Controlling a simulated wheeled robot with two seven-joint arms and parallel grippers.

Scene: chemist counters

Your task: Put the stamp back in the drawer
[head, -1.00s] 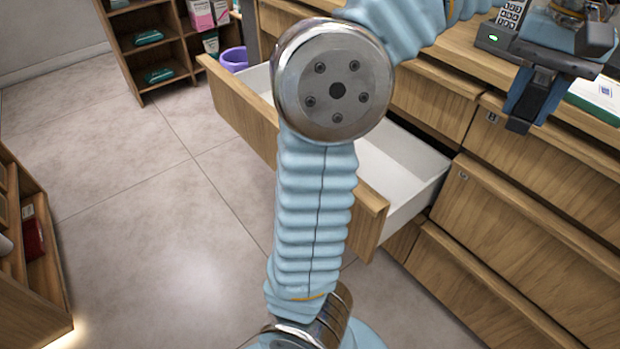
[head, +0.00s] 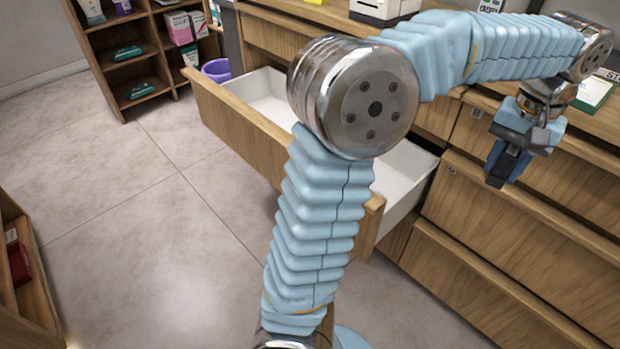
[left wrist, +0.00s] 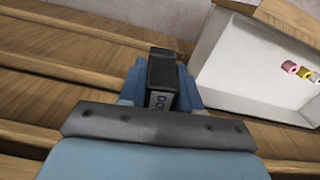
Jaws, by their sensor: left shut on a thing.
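The stamp is a dark block with a pale lettered label. In the left wrist view the stamp (left wrist: 160,72) sits between the blue fingers of my left gripper (left wrist: 160,88). In the head view my left gripper (head: 507,160) is shut on the stamp (head: 498,178), in front of the closed drawer fronts and right of the open drawer. The open drawer (head: 408,172) has a white inside and a wooden front, and my arm hides its middle. In the left wrist view the drawer (left wrist: 232,62) lies to the right, with small pink and yellow items inside. My right gripper is not in view.
The wooden counter (head: 325,15) runs along the back, with a white device (head: 383,8) on it. Closed drawers (head: 500,245) lie right of the open one. A purple bin (head: 216,69) and a shelf (head: 130,55) stand at the back left.

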